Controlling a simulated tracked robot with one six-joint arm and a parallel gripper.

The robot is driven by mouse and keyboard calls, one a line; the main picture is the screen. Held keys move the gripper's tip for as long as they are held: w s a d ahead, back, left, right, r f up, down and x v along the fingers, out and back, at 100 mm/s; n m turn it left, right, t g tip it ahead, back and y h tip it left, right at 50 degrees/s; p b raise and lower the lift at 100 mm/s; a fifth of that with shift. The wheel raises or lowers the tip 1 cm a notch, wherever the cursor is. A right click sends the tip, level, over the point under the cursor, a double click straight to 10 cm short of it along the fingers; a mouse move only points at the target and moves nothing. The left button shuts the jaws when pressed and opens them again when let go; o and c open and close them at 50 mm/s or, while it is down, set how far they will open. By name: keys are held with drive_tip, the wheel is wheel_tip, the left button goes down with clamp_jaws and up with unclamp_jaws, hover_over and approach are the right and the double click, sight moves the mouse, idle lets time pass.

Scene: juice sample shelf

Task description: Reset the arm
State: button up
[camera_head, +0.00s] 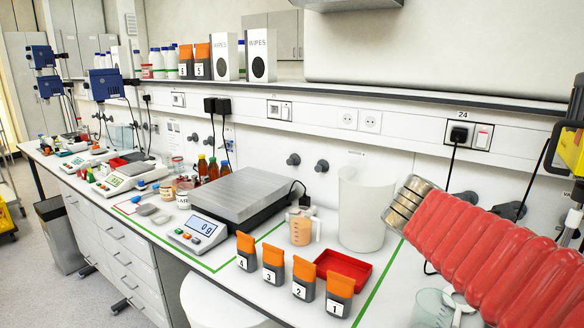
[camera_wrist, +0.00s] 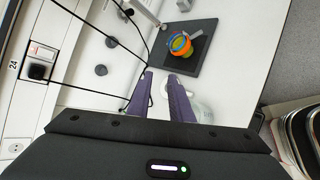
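My gripper (camera_wrist: 160,75) shows in the wrist view as two purple fingers. Their tips are apart with only pale bench between them, so it is open and empty. Beyond the tips, a dark square plate (camera_wrist: 207,60) lies on the bench with a small orange, green and blue item (camera_wrist: 180,44) on it. A clear container (camera_wrist: 200,110) is partly hidden behind the right finger. I cannot make out the fingers in the head view.
Numbered pouches (camera_head: 299,278), a red tray (camera_head: 343,268), a clear jug (camera_head: 300,228), a tall white beaker (camera_head: 366,208) and a scale (camera_head: 240,198) crowd the bench. A socket with a black plug (camera_head: 459,135) and hanging cable is on the wall. A shelf (camera_head: 330,98) overhangs.

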drive_tip(key=s+a+f+m+y, duration=0.5)
drive_tip(key=s+a+f, duration=0.1)
drive_tip(key=a, duration=0.3)
drive_tip(key=s+a+f+m+y, duration=0.5)
drive_tip(key=s+a+f+m, duration=0.1)
drive_tip(key=s+a, duration=0.3)
drive_tip(key=shift+s+a+f+m+t, duration=0.2)
drive_tip(key=shift+a+f+m+t, duration=0.1)
drive_tip(key=shift+a+f, duration=0.45)
